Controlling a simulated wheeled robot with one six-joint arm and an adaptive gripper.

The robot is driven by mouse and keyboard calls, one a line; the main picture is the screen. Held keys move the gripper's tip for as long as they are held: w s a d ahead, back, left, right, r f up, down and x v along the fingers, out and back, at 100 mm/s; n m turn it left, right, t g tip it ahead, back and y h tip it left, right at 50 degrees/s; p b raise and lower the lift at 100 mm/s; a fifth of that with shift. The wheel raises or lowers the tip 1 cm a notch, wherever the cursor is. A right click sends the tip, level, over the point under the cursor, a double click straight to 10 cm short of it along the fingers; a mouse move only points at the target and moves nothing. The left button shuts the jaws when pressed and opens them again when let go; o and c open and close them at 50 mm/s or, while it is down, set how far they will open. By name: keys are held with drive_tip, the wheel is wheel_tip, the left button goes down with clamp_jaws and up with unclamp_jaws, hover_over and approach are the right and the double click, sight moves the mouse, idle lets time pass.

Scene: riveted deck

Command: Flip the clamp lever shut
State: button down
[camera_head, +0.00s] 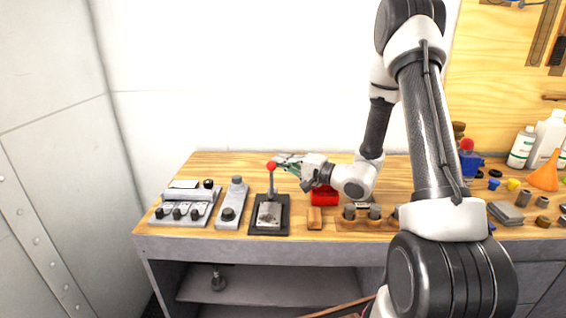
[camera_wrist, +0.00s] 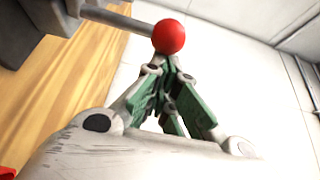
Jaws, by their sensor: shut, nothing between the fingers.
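The clamp lever (camera_head: 271,183) stands upright on a dark base plate (camera_head: 283,229) on the bench and has a red ball knob (camera_head: 271,166) at its top. My gripper (camera_head: 278,162) is beside the knob, just to its right in the head view, with its fingers pointing left. In the wrist view the red knob (camera_wrist: 169,36) sits just past the tips of my shut green fingers (camera_wrist: 163,66), with the grey lever rod (camera_wrist: 115,20) running off to the left. Nothing is between the fingers. I cannot tell whether the fingertips touch the knob.
A grey switch box (camera_head: 187,207) and a smaller grey control box (camera_head: 232,204) stand left of the clamp. A red object (camera_head: 325,196), a wooden block (camera_head: 314,218) and a wooden holder (camera_head: 362,224) with dark cylinders are to the right. Bottles and an orange funnel (camera_head: 546,176) stand far right.

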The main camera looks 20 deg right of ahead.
drive_tip(key=shift+s+a+r, duration=0.2)
drive_tip(key=shift+s+a, duration=0.05)
drive_tip(key=shift+s, duration=0.6)
